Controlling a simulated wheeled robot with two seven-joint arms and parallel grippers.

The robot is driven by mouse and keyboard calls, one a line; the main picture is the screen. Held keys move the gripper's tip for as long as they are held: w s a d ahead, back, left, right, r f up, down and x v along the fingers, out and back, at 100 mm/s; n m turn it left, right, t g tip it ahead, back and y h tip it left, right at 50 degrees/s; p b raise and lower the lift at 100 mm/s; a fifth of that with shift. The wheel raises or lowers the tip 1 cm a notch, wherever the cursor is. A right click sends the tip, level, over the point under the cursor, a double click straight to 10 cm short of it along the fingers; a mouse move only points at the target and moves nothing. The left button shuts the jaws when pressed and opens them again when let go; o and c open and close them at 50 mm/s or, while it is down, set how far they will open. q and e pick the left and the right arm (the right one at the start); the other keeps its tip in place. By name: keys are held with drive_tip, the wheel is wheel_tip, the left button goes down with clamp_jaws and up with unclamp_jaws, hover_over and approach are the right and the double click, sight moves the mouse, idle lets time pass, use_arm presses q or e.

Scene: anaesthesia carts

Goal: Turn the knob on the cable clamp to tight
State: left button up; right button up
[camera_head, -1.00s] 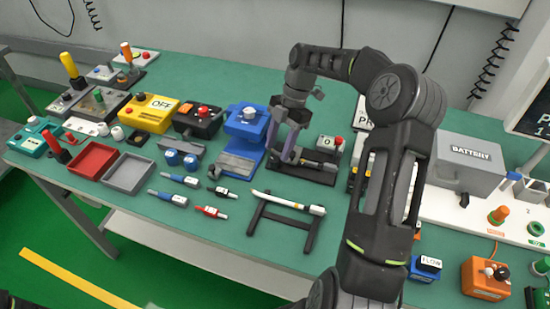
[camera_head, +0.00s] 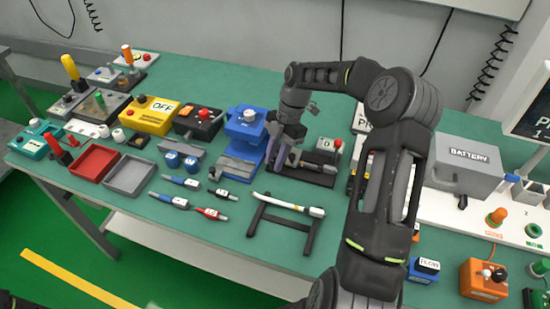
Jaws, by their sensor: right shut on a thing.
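A device on a black base (camera_head: 312,178) stands behind the white cable stand and looks like the cable clamp. It has a grey part with a label and a red top (camera_head: 339,144) at its right. My right gripper (camera_head: 283,161) reaches down over the left part of this base, its purple-grey fingers close together. It is shut on what looks like the clamp's knob, which the fingers mostly hide. I cannot tell how far the knob is turned. My left gripper is not in view.
A blue fixture with a white knob (camera_head: 249,115) stands close to the left of my right gripper. A white cable on a black stand (camera_head: 287,207) is in front. The battery box (camera_head: 464,164) is at the right, beyond my right arm. Several coloured connectors lie at the front left.

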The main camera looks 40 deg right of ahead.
clamp_jaws()
drive_tip(key=shift+f+m+b, duration=0.1)
drive_tip(key=shift+m+b, duration=0.5)
drive_tip(key=shift+m, duration=0.1)
drive_tip(key=shift+t, duration=0.3)
drive_tip(key=o, duration=0.8)
unclamp_jaws()
